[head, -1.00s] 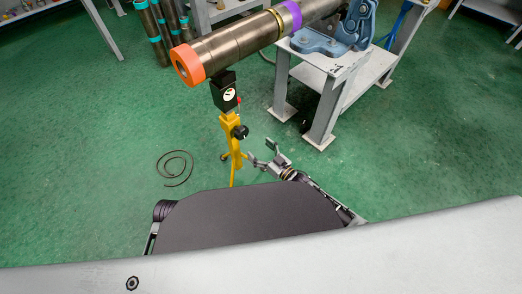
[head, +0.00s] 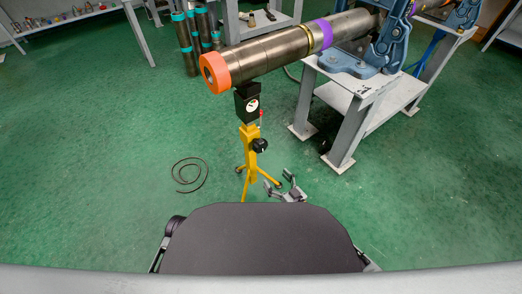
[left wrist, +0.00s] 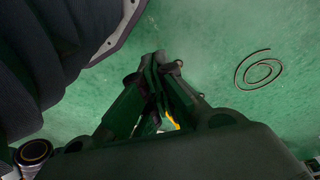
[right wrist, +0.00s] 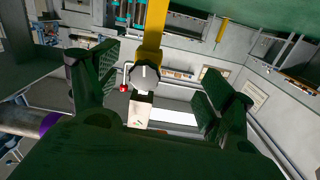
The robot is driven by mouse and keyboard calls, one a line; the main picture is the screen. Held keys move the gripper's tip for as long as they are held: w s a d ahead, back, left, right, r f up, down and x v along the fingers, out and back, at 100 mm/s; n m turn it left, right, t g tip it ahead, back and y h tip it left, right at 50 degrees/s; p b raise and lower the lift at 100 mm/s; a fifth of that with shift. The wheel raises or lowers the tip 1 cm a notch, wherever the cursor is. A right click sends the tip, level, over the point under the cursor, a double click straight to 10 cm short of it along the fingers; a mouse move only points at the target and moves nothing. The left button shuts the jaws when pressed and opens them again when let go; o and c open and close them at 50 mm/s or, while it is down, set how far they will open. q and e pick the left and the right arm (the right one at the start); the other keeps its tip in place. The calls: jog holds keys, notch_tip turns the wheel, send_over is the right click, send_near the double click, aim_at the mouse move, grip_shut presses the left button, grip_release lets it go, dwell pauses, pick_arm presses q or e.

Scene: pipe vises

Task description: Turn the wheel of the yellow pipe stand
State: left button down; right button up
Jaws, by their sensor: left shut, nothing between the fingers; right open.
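The yellow pipe stand (head: 249,139) stands on a tripod, its black head under the orange-ended pipe. Its wheel, a small dark knob (head: 260,145), is on the right side of the post. My right gripper (head: 281,184) is open and empty, below and right of the knob. In the right wrist view the pale-lit knob (right wrist: 144,77) shows between the spread fingers (right wrist: 157,68), apart from both; the yellow post (right wrist: 152,38) is behind it. My left gripper (left wrist: 160,62) is shut and empty. A small yellow patch (left wrist: 172,119) shows between its finger links.
The long metal pipe (head: 275,50) runs from the stand to a blue vise (head: 388,45) on a grey table (head: 350,108), right of the stand. A dark coil (head: 189,175) lies on the green floor to the left. Floor around the stand is mostly clear.

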pick_arm(q)
jog(key=s+d+f+b, duration=0.1)
jog(key=s+f+b, duration=0.2)
jog(key=f+b, duration=0.4)
jog(key=w+d+r+t+h, duration=0.2)
jog(key=w+d+r+t, duration=0.1)
jog(key=w, duration=0.4)
jog(key=shift+d+n+t+h, duration=0.35)
jog(key=shift+n+t+h, duration=0.05)
jog(key=shift+t, duration=0.2)
pick_arm(e)
notch_tip(320, 180, up, 6)
jog(key=w+d+m, duration=0.1)
jog(key=w+m, duration=0.1)
jog(key=m, duration=3.3)
jog(key=shift+r+y, duration=0.15)
jog(key=shift+y, duration=0.15)
pick_arm(q)
jog(key=shift+r, duration=0.1)
